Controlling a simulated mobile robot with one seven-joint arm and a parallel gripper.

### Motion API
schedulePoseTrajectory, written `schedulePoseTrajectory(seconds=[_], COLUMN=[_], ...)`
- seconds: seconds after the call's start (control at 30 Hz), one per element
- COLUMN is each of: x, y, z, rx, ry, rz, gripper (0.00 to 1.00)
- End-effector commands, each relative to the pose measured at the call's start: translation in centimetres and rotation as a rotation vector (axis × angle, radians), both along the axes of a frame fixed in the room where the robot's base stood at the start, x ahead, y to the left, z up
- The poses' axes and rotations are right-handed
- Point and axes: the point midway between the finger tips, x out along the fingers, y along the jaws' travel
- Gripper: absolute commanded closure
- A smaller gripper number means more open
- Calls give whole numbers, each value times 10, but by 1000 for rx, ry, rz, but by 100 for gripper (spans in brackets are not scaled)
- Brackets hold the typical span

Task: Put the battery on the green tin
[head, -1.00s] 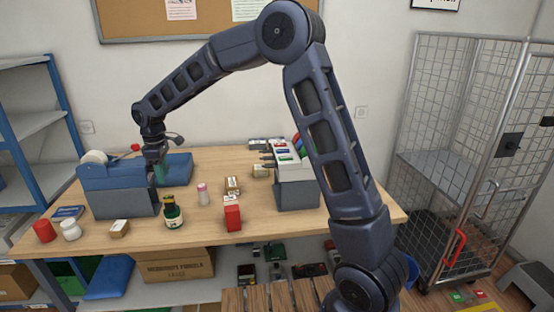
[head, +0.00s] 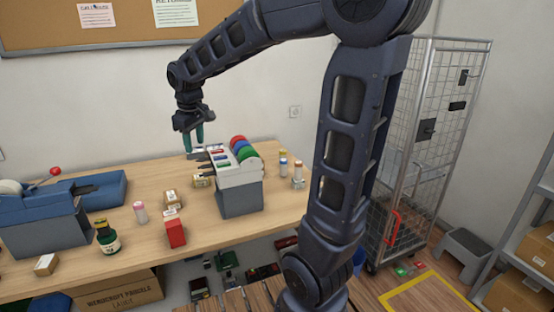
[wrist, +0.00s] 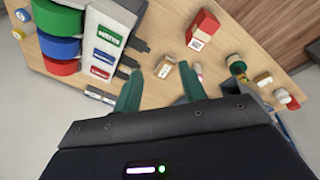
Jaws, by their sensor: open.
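The green tin (head: 108,240) seems to be the round dark-green container with a pale label on the left half of the table. Something dark with a yellow top shows at its upper end, and I cannot tell whether it rests on it or stands behind. A green round thing, probably the same tin, shows in the wrist view (wrist: 236,62). I cannot pick out the battery for certain; several small cylinders and boxes are too small to identify. My gripper (head: 193,143) is open and empty, pointing down above the back of the table, left of the roll dispenser.
The grey dispenser (head: 240,198) with coloured rolls stands close to my gripper. Two small cylinders (head: 284,162) (head: 298,176) stand right of it. A red box (head: 175,234), small cartons (head: 171,197) and a pink-white cylinder (head: 140,212) stand in front. A blue tape dispenser (head: 45,225) is left.

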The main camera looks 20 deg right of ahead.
Motion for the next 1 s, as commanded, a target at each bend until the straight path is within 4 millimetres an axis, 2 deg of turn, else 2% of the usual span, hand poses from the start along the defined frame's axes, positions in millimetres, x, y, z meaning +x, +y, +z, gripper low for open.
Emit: schedulePoseTrajectory(seconds=[0.03, 0.2, 0.5, 0.63, 0.8, 1.0], x=[-10, -42, -108, -137, -165, -176], y=[-20, -74, -152, -176, -195, -202], z=[4, 10, 4, -5, -16, -22], rx=[10, 48, 130, 171, 210, 229], ry=[-15, -52, -117, -143, -168, -177], rz=[-49, -210, -486, -596, -698, -742], gripper=[59, 59, 59, 59, 59, 59])
